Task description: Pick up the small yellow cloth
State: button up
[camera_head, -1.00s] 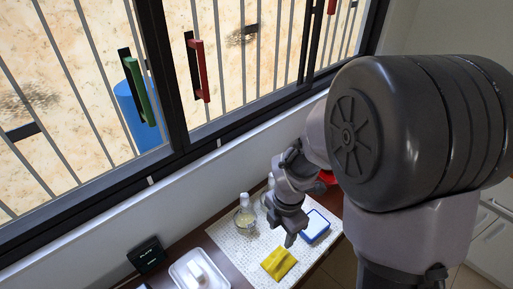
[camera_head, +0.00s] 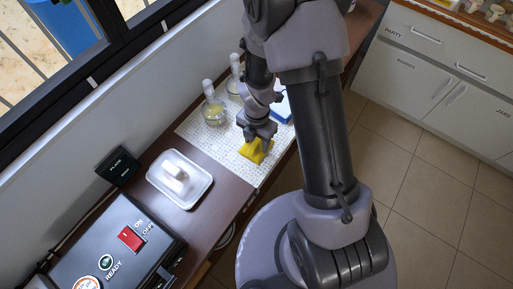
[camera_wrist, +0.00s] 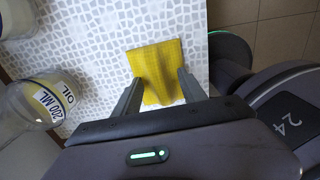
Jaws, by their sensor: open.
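The small yellow cloth (camera_head: 257,153) lies on the white patterned mat (camera_head: 222,150) near the front edge of the counter. My gripper (camera_head: 256,140) is right over it in the head view and hides part of it. In the wrist view the cloth (camera_wrist: 155,62) looks raised or folded along its middle. My open gripper (camera_wrist: 159,80) has one finger on each side of it. I cannot tell whether the fingers touch the cloth.
An oil bottle (camera_wrist: 45,100) stands left of my gripper in the wrist view. Two glass bottles (camera_head: 213,108) stand behind the cloth. A blue-edged box (camera_head: 283,106) is beside my gripper. A white dish (camera_head: 196,189) and a black appliance (camera_head: 120,240) lie to the left.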

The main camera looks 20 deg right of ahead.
aim_at(256, 141)
grip_shut()
dwell(0.3)
jog(key=shift+r+p, duration=0.25)
jog(key=shift+p, duration=0.1)
notch_tip(256, 141, up, 4)
jog(key=shift+f+p, duration=0.25)
jog(key=shift+p, duration=0.9)
jog(key=s+d+p, duration=0.7)
jog(key=s+p, duration=0.3)
jog(key=s, duration=0.4)
jog(key=shift+d+r+p, duration=0.2)
jog(key=shift+r+p, duration=0.15)
jog(key=shift+r, duration=0.1)
